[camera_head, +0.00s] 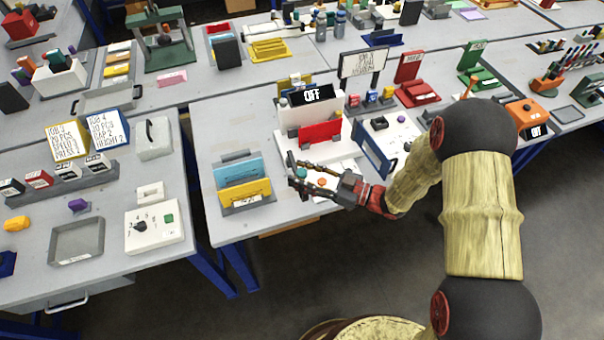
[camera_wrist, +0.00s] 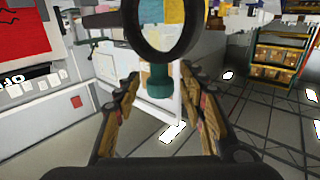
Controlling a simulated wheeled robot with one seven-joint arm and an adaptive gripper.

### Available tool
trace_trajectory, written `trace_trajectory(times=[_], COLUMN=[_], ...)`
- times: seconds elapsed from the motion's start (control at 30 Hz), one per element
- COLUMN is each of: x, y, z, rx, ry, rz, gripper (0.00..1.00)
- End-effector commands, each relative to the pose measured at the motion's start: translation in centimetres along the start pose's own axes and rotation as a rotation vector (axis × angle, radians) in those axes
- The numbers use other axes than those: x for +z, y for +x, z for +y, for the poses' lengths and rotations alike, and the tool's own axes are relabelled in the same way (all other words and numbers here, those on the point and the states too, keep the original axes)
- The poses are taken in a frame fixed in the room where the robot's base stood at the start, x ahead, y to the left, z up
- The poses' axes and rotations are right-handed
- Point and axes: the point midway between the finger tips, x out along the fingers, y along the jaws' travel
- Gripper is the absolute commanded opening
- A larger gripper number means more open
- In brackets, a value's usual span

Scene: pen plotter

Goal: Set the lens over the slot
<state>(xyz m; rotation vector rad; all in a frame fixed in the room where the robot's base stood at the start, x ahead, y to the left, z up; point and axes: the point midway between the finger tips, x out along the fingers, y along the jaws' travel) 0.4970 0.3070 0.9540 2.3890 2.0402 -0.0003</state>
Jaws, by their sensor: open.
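A lens with a black ring (camera_wrist: 162,57) and a dark green handle (camera_wrist: 159,82) stands ahead of my gripper in the wrist view. The ring is cut off by the top edge. The handle shows between the two fingers (camera_wrist: 160,92), with gaps on both sides. In the head view my gripper (camera_head: 293,174) is open at the front of the white plotter (camera_head: 320,149), beside a small dark green piece (camera_head: 291,158) that may be the lens. I cannot make out the slot in either view.
The plotter has a red panel (camera_head: 320,132) and a display reading OFF (camera_head: 312,95). A holder with blue and yellow plates (camera_head: 245,190) stands left of my gripper. A blue-framed piece (camera_head: 374,152) stands close on the right. The table's front edge is near my gripper.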

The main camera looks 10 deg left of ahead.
Motion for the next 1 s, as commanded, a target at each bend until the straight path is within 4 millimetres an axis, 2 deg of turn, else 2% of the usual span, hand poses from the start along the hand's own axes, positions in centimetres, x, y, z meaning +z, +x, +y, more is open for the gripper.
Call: trace_trajectory(times=[0.2,0.9,1.0], x=[-0.02,-0.02,-0.01], y=[0.03,0.01,0.01], z=[0.02,0.04,0.04], rx=[0.001,0.001,0.001], ry=[0.000,0.000,0.000], rz=[0.000,0.000,0.000], gripper=[0.41,0.01,0.00])
